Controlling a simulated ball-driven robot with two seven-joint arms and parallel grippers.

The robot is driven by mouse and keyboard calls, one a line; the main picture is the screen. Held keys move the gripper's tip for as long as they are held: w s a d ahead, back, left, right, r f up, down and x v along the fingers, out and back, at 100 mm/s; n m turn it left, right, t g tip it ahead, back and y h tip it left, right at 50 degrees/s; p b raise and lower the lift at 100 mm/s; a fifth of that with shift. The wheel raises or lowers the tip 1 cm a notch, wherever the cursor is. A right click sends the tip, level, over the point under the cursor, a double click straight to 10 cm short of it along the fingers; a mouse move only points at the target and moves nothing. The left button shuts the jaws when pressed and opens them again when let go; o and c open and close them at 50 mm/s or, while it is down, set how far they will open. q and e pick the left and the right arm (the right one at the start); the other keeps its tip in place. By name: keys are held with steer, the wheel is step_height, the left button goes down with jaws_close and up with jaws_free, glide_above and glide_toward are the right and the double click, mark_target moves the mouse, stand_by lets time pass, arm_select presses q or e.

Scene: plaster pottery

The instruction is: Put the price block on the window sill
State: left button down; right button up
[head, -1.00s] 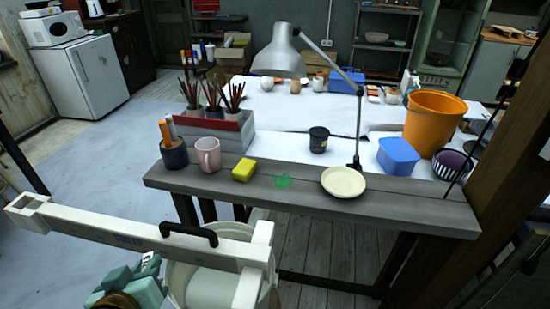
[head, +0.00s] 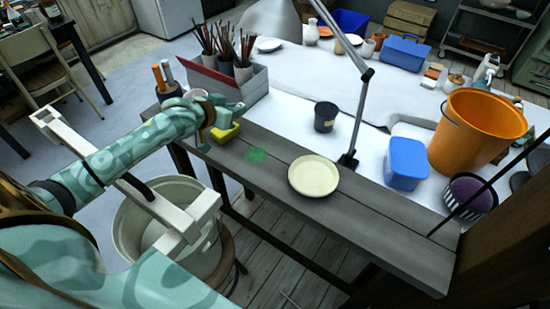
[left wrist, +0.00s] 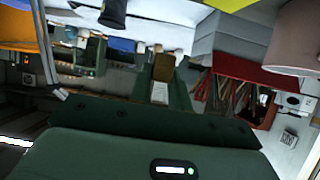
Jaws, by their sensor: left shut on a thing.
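My left gripper (head: 237,108) is over the near left end of the grey plank bench, above and just behind a yellow sponge-like block (head: 226,133). In the left wrist view, the left gripper (left wrist: 162,85) is shut on a small brown block with a white lower part (left wrist: 163,67), which looks like the price block. In the head view the hand hides it. A pink mug (left wrist: 296,36) is close by at the wrist view's upper right, apart from the fingers. I cannot make out a window sill. My right gripper is not in view.
A grey box with brushes (head: 250,85) stands behind the hand. A cream plate (head: 314,176), dark cup (head: 325,117), lamp pole, blue tub (head: 406,163) and orange bucket (head: 476,130) stand to the right. The bench plank (head: 375,205) right of the plate is clear.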

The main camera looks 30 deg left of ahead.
arm_select(q)
steer(key=a, duration=0.1)
steer(key=b, duration=0.4)
glide_above(272, 165)
steer(key=shift+y, duration=0.3)
steer(key=f, duration=0.5)
steer(key=a+f, duration=0.1)
steer(key=f, duration=0.2)
steer(key=shift+w+f, duration=0.15)
steer(key=shift+f, duration=0.05)
steer(key=f+b, duration=0.1)
steer(key=f, duration=0.1)
steer(key=d+f+b, duration=0.1)
steer(key=f, duration=0.1)
steer(key=shift+f+b, duration=0.1)
steer(key=shift+b, duration=0.3)
steer(key=shift+r, duration=0.2)
steer(key=c, duration=1.3)
jaws_free()
